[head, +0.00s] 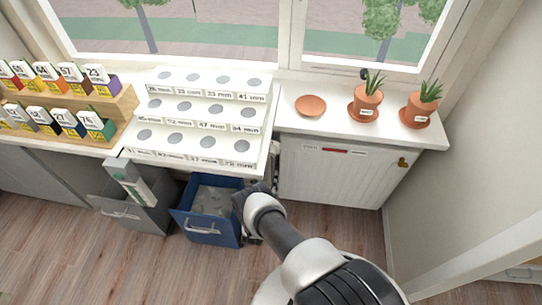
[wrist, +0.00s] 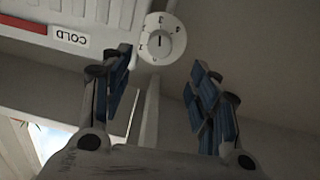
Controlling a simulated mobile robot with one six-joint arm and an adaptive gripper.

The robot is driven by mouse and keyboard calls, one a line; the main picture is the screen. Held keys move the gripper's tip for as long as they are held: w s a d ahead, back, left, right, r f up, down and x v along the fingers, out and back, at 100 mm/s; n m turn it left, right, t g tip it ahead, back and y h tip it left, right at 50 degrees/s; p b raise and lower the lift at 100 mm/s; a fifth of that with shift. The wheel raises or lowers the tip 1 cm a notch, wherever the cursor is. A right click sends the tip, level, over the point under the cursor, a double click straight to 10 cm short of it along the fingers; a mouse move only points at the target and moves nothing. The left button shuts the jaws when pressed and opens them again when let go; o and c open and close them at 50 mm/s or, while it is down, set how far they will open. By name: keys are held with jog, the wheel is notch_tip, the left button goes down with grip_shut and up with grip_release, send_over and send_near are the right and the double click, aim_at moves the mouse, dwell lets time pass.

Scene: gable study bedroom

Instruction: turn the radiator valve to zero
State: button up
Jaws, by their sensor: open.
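The radiator valve dial (wrist: 162,40) is a round white knob with small dark numerals around its rim and a dark, nearly upright line at its centre. The numerals are too small to read surely. In the wrist view it lies between and slightly beyond the fingertips of my gripper (wrist: 160,68), which is open and empty with blue pads on both sides. The head view shows my gripper (head: 246,195) low beside the left end of the white radiator (head: 335,178); I cannot make out the dial there.
A strip marked COLD (wrist: 70,37) shows upside down beside the dial. A blue open drawer (head: 210,228) stands close left of my gripper. Potted plants (head: 365,101) and a terracotta saucer (head: 310,105) stand on the sill above. Floor (head: 340,235) is clear before the radiator.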

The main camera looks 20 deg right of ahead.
aim_at(271, 156)
jog(key=b+x, duration=0.3)
jog(key=x, duration=0.7)
jog(key=shift+w+d+f+b, duration=0.1)
jog(key=shift+w+f+b, duration=0.1)
jog(key=shift+b, duration=0.1)
jog(key=shift+x, duration=0.8)
jog(key=shift+r, duration=0.2)
jog(key=c, duration=1.1)
